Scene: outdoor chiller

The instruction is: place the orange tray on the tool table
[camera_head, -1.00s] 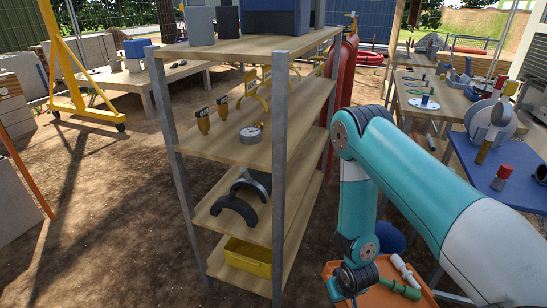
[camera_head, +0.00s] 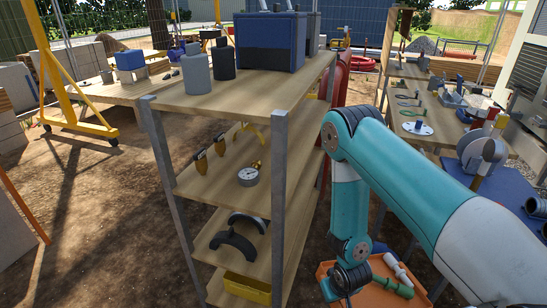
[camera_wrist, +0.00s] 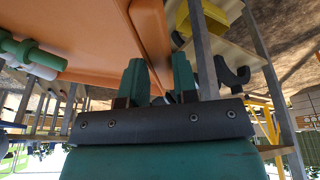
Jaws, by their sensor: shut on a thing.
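The orange tray (camera_head: 375,291) is at the bottom of the head view, below my arm, with a green-handled tool and a white cylinder in it. In the wrist view the tray (camera_wrist: 85,30) fills the upper left, and its rim runs between the fingers. My gripper (camera_wrist: 160,75) is shut on this rim. In the head view the fingertips are hidden by the wrist. A wooden table (camera_head: 450,112) carrying several tools and parts, probably the tool table, stands at the back right, apart from the tray.
A tall wooden shelf rack (camera_head: 235,100) with metal posts stands close left of my arm, holding boxes, a gauge and a yellow bin. A blue table (camera_head: 505,200) with parts is at the right. Another wooden table (camera_head: 120,88) and a yellow frame (camera_head: 50,75) are far left.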

